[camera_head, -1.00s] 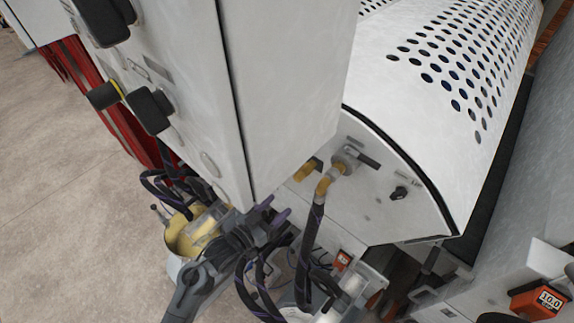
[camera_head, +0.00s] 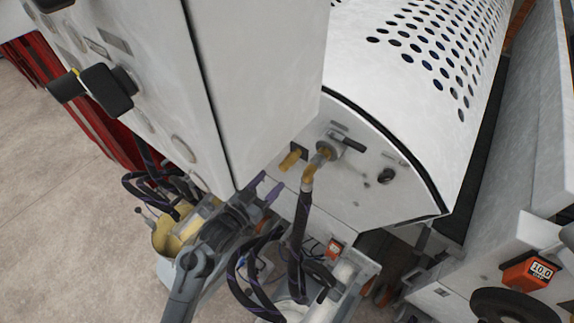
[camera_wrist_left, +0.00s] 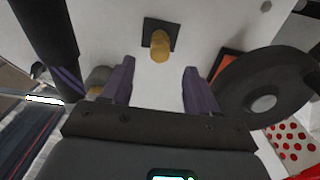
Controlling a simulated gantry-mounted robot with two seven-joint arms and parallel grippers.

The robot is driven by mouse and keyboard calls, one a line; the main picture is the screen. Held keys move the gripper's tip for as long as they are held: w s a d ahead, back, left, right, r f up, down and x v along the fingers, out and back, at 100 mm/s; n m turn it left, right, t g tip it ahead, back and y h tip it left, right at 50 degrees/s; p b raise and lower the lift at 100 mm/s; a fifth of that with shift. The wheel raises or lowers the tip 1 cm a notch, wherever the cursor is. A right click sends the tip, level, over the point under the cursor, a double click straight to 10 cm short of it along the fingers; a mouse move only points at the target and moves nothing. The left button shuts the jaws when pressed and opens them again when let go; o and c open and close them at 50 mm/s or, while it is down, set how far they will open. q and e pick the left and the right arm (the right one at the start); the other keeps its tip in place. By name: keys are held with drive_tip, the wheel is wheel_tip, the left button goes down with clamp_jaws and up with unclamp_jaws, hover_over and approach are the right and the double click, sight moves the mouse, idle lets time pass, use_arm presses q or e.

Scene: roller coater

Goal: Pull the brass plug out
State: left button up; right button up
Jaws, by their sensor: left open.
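The brass plug (camera_head: 291,159) sticks out of a dark square plate on the pale end panel, left of the hose elbow in the head view. In the left wrist view, the brass plug (camera_wrist_left: 160,46) shows end-on, beyond the fingertips and about midway between them. My left gripper (camera_head: 270,181) points at the panel, with its purple fingers just short of the plug in the head view. In the left wrist view my left gripper (camera_wrist_left: 159,70) is open, with nothing between its fingers. My right gripper is not in view.
A brass elbow (camera_head: 311,171) with a dark hose (camera_head: 298,235) hangs close to the right of the plug. A tall white cabinet (camera_head: 265,85) stands close on the left. A black handwheel (camera_wrist_left: 262,84) shows at the right of the wrist view.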

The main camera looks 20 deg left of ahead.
sight(282, 169)
use_arm(q)
drive_tip(key=b+x, duration=0.2)
drive_tip(key=x, duration=0.3)
drive_tip(key=shift+d, duration=0.1)
drive_tip(key=shift+x, duration=1.15)
drive_tip(key=shift+p, duration=0.35)
idle(0.5)
clamp_jaws()
idle(0.3)
